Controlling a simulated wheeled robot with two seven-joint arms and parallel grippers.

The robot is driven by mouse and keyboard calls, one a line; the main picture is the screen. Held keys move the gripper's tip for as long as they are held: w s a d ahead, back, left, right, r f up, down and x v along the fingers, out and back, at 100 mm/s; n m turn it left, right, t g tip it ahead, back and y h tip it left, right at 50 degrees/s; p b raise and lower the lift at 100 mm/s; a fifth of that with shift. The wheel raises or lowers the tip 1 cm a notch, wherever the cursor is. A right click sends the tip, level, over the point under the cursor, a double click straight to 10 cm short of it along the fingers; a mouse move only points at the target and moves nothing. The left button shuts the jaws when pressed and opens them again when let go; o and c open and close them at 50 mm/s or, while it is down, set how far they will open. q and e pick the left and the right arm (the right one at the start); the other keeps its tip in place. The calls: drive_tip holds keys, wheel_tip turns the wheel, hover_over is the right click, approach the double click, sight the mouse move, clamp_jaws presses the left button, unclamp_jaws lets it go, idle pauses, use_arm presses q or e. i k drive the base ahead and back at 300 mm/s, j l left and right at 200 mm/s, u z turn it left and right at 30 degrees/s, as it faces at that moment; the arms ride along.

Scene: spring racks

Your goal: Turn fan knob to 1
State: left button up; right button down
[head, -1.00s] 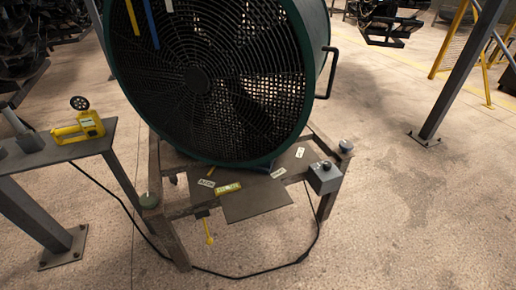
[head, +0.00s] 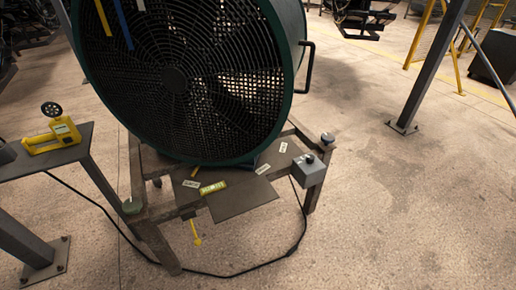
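A large round fan (head: 185,75) with a dark green rim and black grille stands on a worn metal stand (head: 150,238). A grey control box (head: 308,171) is fixed at the stand's right front corner. A small dark fan knob (head: 309,158) sits on top of the box. Its setting and any numbers are too small to read. Neither of my grippers is in view.
A side table (head: 75,147) at the left carries a yellow device (head: 52,136). A black cable (head: 250,270) runs along the floor around the stand. A grey post (head: 432,65) stands at the right. The floor (head: 400,210) right of the stand is clear.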

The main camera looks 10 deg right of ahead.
sight(311, 159)
drive_tip(key=l+z, duration=0.1)
drive_tip(key=l, duration=0.3)
drive_tip(key=i+l+z, duration=0.1)
drive_tip(key=l, duration=0.35)
drive_tip(key=i+l+z, duration=0.1)
drive_tip(key=l, duration=0.3)
drive_tip(key=i+l+z, duration=0.1)
drive_tip(key=l, duration=0.3)
